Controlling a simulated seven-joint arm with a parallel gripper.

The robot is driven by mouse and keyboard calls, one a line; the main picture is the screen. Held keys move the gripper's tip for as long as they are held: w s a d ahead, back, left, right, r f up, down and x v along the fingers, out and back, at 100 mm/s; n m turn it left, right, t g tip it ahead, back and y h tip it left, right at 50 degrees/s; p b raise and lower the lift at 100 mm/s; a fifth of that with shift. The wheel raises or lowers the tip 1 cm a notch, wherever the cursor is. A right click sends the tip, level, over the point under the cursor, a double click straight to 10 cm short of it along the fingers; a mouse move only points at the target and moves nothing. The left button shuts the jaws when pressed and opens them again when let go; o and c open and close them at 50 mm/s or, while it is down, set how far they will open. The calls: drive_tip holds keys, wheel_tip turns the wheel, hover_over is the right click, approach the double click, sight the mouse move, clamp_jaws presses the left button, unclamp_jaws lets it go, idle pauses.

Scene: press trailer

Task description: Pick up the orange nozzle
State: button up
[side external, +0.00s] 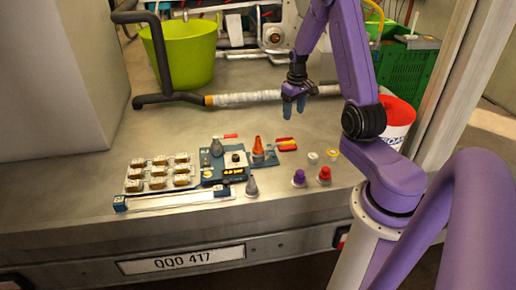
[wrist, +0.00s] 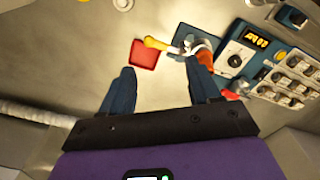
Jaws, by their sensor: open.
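The orange nozzle (side external: 258,146) is a cone standing upright at the right end of a dark blue block (side external: 210,177) on the grey bench. My gripper (side external: 294,106) is open and empty, pointing down above the bench, higher than the nozzle and a little to its right and back. In the wrist view my gripper (wrist: 162,72) shows two dark blue fingers spread apart. The orange nozzle (wrist: 205,57) shows there just beyond the right fingertip, which partly hides it.
A grey nozzle (side external: 251,187), a purple one (side external: 299,177) and a red one (side external: 325,175) stand nearby. A red square (wrist: 144,55) lies beside the block. Several small blocks (side external: 158,172) sit at the left. A wrapped pipe (side external: 245,98) and green bucket (side external: 185,55) are behind.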

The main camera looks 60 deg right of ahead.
drive_tip(key=w+d+f+n+t+h, duration=0.2)
drive_tip(key=w+f+t, duration=0.3)
drive_tip(key=t, duration=0.2)
drive_tip(key=w+a+r+n+t+y, duration=0.1)
drive_tip(key=w+a+r+t+y, duration=0.2)
drive_tip(key=a+r+t, duration=0.35)
hover_over(259, 144)
drive_tip(key=s, duration=0.2)
wheel_tip(259, 144, down, 8)
drive_tip(key=f, duration=0.1)
drive_tip(key=shift+h, duration=0.3)
drive_tip(key=shift+d+f, duration=0.2)
drive_tip(key=shift+f, duration=1.7)
drive_tip(key=shift+d+f, duration=0.2)
drive_tip(key=shift+f, duration=1.65)
drive_tip(key=x, duration=0.5)
drive_tip(key=shift+r, duration=0.1)
